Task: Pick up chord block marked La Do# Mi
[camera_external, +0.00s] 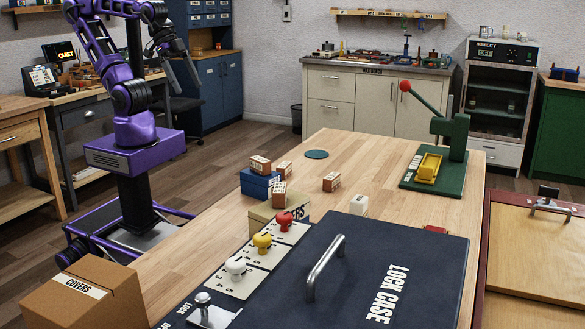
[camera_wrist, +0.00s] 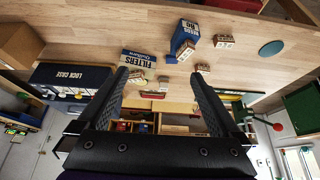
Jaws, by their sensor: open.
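Several small brown blocks with pale labelled faces are on the wooden table. One block (camera_external: 260,163) is on the blue box, another (camera_external: 285,170) is just right of it, a third (camera_external: 279,192) is in front, and one (camera_external: 332,181) stands apart to the right. The lettering is too small to read, so I cannot tell which is La Do# Mi. Blocks also show in the wrist view (camera_wrist: 224,41), with one (camera_wrist: 203,68) near the right fingertip. My gripper (camera_wrist: 158,76) is open and empty. In the external view it (camera_external: 187,70) is raised left of the table, apart from the blocks.
A blue box (camera_external: 257,186) and a tan box (camera_external: 263,217) stand beside the blocks. A dark lock case (camera_external: 375,262) with a metal handle fills the table's front. A green lever press (camera_external: 452,140) is at the right, and a white block (camera_external: 358,205) lies near the case.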

